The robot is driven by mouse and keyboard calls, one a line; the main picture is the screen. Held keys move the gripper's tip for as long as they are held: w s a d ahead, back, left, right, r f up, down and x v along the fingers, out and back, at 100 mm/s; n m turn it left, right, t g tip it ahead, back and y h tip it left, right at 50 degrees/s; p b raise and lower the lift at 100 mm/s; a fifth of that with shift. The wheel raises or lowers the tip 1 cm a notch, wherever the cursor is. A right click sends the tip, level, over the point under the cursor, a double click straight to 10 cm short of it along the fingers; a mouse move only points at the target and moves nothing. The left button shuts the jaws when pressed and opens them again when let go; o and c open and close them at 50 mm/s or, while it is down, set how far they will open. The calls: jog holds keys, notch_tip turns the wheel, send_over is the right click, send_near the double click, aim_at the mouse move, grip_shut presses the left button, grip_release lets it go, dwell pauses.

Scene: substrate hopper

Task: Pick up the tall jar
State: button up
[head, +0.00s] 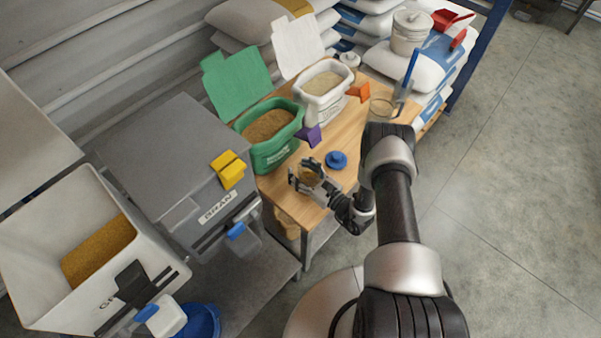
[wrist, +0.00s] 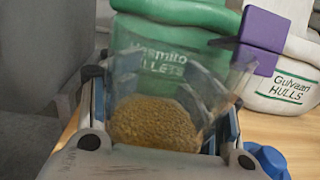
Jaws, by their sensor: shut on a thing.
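The tall jar is clear, with brown pellets in its lower part. In the wrist view the jar (wrist: 155,118) stands between the two fingers of my gripper (wrist: 160,85), and the green bin shows through it. In the head view my gripper (head: 304,172) is shut around the jar (head: 311,177) at the front left edge of the wooden table. The fingers hide part of the jar's sides. I cannot tell whether its base touches the table.
A blue lid (head: 336,160) lies to the right of the jar. Behind stand a green bin (head: 262,153) and a white bin (head: 322,104), with a purple scoop (head: 310,135) between. A clear container (head: 381,108) stands at the back right. A grey hopper (head: 170,160) is at left.

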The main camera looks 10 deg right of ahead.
notch_tip(320, 180, up, 17)
jog(key=p, duration=0.5)
jog(key=shift+c, duration=0.2)
